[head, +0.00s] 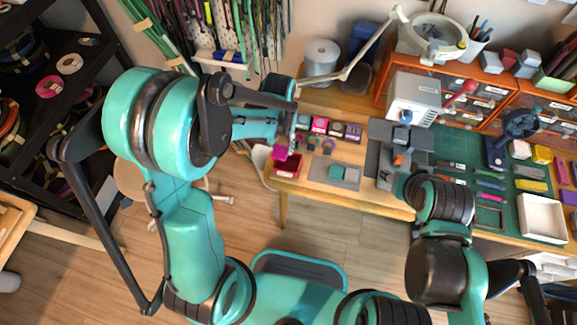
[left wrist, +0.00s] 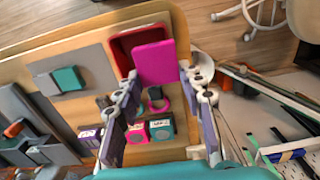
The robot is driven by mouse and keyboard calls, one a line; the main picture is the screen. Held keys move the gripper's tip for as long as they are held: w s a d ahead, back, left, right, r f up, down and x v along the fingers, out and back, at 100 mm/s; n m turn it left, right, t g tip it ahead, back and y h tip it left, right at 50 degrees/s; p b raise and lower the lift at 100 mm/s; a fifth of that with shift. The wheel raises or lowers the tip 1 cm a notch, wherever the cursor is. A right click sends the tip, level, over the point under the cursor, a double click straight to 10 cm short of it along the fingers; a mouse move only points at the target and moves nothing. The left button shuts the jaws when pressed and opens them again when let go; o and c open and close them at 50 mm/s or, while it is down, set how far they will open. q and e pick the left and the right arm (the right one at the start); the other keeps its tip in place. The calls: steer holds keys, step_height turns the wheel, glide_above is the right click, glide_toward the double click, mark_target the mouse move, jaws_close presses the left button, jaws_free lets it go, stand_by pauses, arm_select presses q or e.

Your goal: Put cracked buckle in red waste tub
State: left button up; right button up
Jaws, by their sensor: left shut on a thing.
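My left gripper (head: 289,140) is shut on a magenta piece that looks like the buckle (head: 281,154). In the left wrist view the magenta piece (left wrist: 156,63) is a flat slab between the two fingertips (left wrist: 160,82). It overlaps the red waste tub (left wrist: 124,42) there and hides part of it. In the head view the red tub (head: 287,168) stands at the table's left end, with the piece at its back rim. I cannot tell how high the piece is above the tub. No crack shows. My right arm is over the table's front; its fingers are not clear.
A grey mat with a teal block (head: 337,172) lies right of the tub. Small colored boxes (head: 336,128) stand behind it. A grey fixture with an orange part (head: 397,158) stands further right. A white tray (head: 541,217) is at the far right.

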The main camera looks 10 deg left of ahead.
arm_select(q)
step_height(320, 180, down, 3)
steer(key=shift+w+d+r+b, duration=0.1)
steer(key=shift+d+r+b, duration=0.1)
steer(key=shift+b, duration=0.5)
steer(key=shift+a+f, duration=0.1)
steer(key=shift+f, duration=0.3)
steer(key=shift+r, duration=0.1)
steer(key=o, duration=0.9)
steer(key=shift+c, duration=0.2)
step_height(320, 180, up, 12)
